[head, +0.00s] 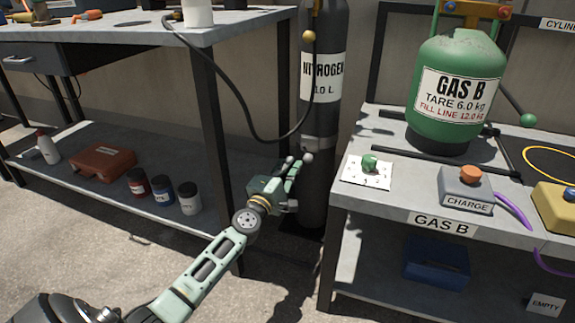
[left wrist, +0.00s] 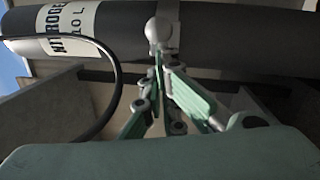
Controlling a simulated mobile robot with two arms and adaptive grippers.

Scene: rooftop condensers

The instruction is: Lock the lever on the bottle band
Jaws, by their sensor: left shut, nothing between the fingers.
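The dark nitrogen bottle (head: 327,185) stands upright between the two benches. A grey metal band (head: 319,143) wraps around its lower half; it also shows in the left wrist view (left wrist: 170,12). The lever's pale ball knob (head: 308,158) is just below the band, and in the left wrist view the knob (left wrist: 158,31) lies in front of the band. My left gripper (head: 295,168) is shut and empty, its tips at or very near the knob. In the left wrist view its fingertips (left wrist: 158,62) point at the knob; contact is unclear. The fingers hide part of the lever.
A black hose (head: 246,112) loops from the left workbench (head: 215,35) to the bottle.

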